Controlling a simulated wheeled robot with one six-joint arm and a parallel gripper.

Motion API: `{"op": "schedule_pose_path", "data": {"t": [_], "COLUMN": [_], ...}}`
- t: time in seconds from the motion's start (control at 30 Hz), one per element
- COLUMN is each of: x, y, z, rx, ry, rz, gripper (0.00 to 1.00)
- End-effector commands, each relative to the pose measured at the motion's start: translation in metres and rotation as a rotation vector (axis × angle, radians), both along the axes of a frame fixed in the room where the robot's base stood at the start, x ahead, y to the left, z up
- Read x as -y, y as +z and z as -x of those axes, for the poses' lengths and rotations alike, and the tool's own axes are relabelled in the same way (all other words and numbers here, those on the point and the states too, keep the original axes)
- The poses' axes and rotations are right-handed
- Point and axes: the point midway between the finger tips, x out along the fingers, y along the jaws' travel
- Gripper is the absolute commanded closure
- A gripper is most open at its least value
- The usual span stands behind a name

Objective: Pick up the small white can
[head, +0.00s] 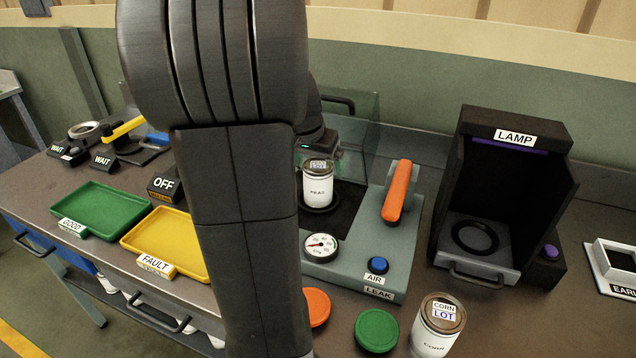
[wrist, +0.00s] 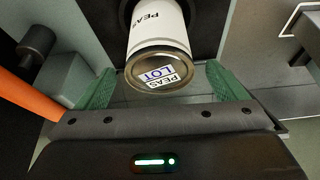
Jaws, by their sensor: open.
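A small white can labelled PEAS (head: 318,187) stands upright on a dark round seat of the leak tester. In the wrist view the PEAS can (wrist: 158,38) shows its metal lid with a PEAS LOT label. My gripper (wrist: 160,72) is open, with a green finger on each side of the lid and a visible gap on both sides. In the head view my arm hides most of my gripper. A second white can labelled CORN (head: 436,328) stands on the bench at the front right, with a CORN LOT label on its lid.
The tester (head: 350,256) has an orange lever (head: 397,190), a gauge and a blue AIR button close to the PEAS can. A black LAMP booth (head: 515,150) stands right. Green (head: 112,190) and yellow (head: 170,240) trays lie left. Orange and green discs lie in front.

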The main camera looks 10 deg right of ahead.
Motion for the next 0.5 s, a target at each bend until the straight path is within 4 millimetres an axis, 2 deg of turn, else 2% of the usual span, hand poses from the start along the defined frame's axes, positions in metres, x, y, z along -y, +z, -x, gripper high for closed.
{"op": "schedule_pose_path", "data": {"t": [0.2,0.5], "x": [0.0001,0.0], "y": [-0.0004,-0.0002], "z": [-0.0001,-0.0001], "rx": [0.001,0.0], "ry": [0.0,0.0], "rz": [0.001,0.0], "gripper": [0.11,0.7]}}
